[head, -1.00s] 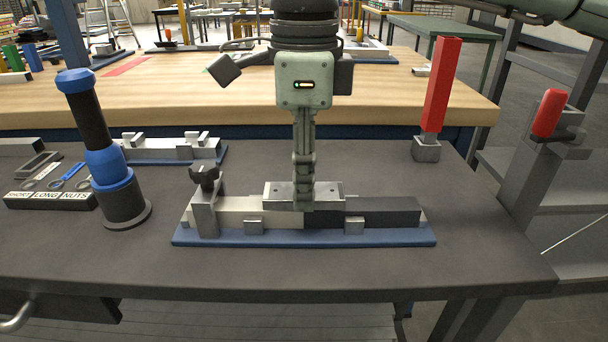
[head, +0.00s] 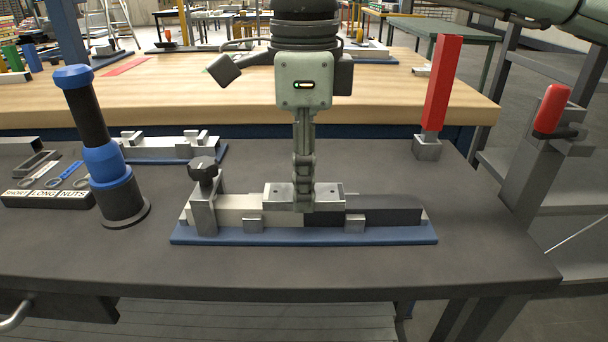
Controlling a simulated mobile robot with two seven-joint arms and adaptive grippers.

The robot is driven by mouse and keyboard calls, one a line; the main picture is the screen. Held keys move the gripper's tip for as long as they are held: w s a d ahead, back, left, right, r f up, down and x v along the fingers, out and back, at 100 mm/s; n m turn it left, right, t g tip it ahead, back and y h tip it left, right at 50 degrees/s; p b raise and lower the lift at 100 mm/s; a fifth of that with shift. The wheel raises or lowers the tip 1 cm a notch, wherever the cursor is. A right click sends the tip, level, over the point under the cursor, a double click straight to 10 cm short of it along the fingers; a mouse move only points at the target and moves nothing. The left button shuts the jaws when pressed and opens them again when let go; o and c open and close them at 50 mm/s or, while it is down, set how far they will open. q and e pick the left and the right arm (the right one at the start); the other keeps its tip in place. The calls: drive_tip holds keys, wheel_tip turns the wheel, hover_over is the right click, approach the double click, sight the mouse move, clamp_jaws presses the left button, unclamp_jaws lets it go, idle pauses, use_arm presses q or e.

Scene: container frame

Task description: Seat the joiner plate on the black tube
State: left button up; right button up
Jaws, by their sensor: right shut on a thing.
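My right gripper (head: 303,200) points straight down at the middle of the fixture. It is shut on the silver joiner plate (head: 275,194), a short flat plate with small holes. The plate lies level across the seam between a light tube (head: 230,216) on the left and the black tube (head: 385,216) on the right. It appears to touch their tops, but a small gap cannot be ruled out. Both tubes lie end to end on a blue-based fixture (head: 300,236). A clamp with a dark knob (head: 203,170) stands at the left end. My left gripper is not in view.
A blue-and-black cylindrical tool (head: 101,150) stands left of the fixture, beside a labelled tray (head: 48,198). A second fixture (head: 165,147) lies behind. A red bar in a grey holder (head: 427,148) stands at back right. The front bench is clear.

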drive_tip(key=shift+f+b, duration=0.55)
drive_tip(key=shift+f, duration=0.1)
drive_tip(key=o, duration=1.2)
drive_tip(key=shift+o, duration=0.2)
drive_tip(key=o, duration=0.6)
drive_tip(key=shift+c, duration=0.2)
drive_tip(key=shift+r, duration=0.15)
drive_tip(key=shift+r+p, duration=2.05)
drive_tip(key=shift+r, duration=1.35)
